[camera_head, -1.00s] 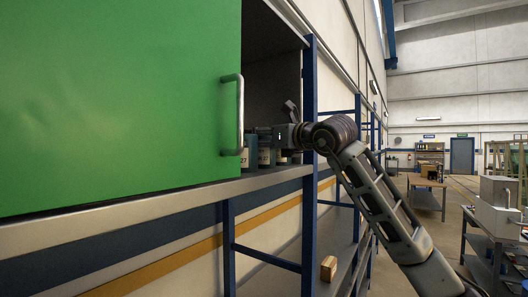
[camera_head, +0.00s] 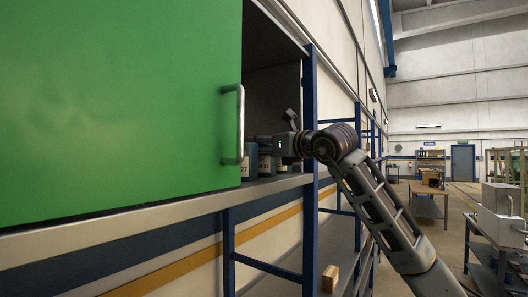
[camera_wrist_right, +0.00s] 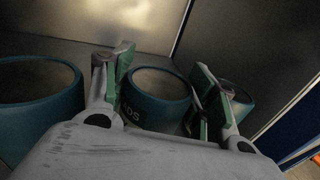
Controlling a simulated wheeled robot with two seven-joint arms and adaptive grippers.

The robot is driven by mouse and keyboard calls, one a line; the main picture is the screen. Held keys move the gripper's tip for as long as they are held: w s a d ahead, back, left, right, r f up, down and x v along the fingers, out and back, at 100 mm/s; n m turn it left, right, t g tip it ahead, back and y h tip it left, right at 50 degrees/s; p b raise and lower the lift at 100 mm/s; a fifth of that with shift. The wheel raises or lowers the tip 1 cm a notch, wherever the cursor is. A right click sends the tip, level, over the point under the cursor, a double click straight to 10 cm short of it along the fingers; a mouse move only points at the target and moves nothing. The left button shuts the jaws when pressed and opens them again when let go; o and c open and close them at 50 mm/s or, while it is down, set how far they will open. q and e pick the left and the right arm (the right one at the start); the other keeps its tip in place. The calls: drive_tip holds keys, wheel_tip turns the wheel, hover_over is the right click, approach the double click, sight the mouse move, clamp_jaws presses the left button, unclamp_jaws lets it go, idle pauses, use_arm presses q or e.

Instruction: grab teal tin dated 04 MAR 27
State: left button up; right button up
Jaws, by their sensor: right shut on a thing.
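Several teal tins stand inside the cabinet, partly hidden by the green door. In the right wrist view the middle tin (camera_wrist_right: 158,100) is between the fingers of my right gripper (camera_wrist_right: 162,68), which is shut on it. In the head view my right gripper (camera_head: 272,146) reaches in from the right, beside a tin with a pale label (camera_head: 250,162). My left gripper is not in view.
The green sliding door (camera_head: 120,100) with its metal handle (camera_head: 233,125) covers the left of the cabinet. A blue post (camera_head: 310,120) stands at its right edge, close to my right arm. A small wooden block (camera_head: 330,278) lies on the lower shelf.

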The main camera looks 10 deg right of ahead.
drive_tip(key=shift+r+b, duration=0.55)
drive_tip(key=shift+r, duration=4.4)
